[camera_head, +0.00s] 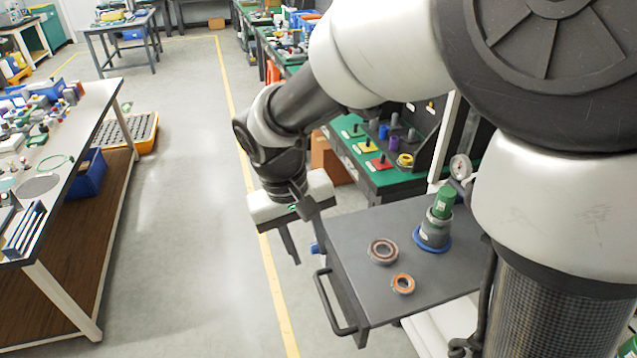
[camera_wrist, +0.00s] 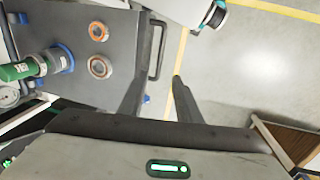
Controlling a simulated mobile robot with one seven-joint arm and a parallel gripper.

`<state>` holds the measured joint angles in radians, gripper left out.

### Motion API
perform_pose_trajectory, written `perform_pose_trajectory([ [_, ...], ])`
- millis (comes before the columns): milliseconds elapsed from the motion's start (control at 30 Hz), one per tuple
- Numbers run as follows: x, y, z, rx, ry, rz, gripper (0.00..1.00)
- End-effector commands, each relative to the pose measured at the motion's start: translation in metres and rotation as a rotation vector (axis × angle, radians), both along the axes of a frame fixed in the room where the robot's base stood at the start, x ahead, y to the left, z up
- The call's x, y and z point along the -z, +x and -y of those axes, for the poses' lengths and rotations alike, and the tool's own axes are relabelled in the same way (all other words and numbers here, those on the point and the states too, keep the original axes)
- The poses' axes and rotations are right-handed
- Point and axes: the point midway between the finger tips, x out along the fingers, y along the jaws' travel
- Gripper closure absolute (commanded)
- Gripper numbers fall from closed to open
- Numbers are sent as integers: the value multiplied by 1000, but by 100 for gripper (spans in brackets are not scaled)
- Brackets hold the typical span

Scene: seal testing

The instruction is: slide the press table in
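The press table (camera_head: 345,232) is a dark grey slab at the lower right in the head view. It also shows at the upper left in the wrist view (camera_wrist: 120,58). Its dark bar handle (camera_head: 330,308) sticks out from its left edge. In the wrist view the handle (camera_wrist: 157,50) lies beyond my fingertips, roughly in line with the gap between them. My gripper (camera_head: 300,255) points down, left of the table and apart from the handle. In the wrist view my gripper (camera_wrist: 158,84) has its two dark fingers spread, with nothing between them.
On the table stand a green-topped grey cylinder on a blue ring (camera_head: 435,222) and two ring seals, one larger (camera_head: 383,251) and one orange (camera_head: 403,284). A gauge (camera_head: 460,167) is behind. A workbench (camera_head: 100,110) stands left; the floor between is clear.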

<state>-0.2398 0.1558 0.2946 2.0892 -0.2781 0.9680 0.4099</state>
Motion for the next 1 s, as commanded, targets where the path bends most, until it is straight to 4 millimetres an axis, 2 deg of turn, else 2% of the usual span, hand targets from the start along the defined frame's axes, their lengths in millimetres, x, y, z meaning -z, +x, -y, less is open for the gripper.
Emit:
perform_pose_trajectory([
  [167,21,0,4,0,-1,-5,69],
  [700,134,6,24,-1,-1,-5,69],
  [800,150,7,28,0,-1,-4,69],
  [1000,166,8,31,-1,0,-1,69],
])
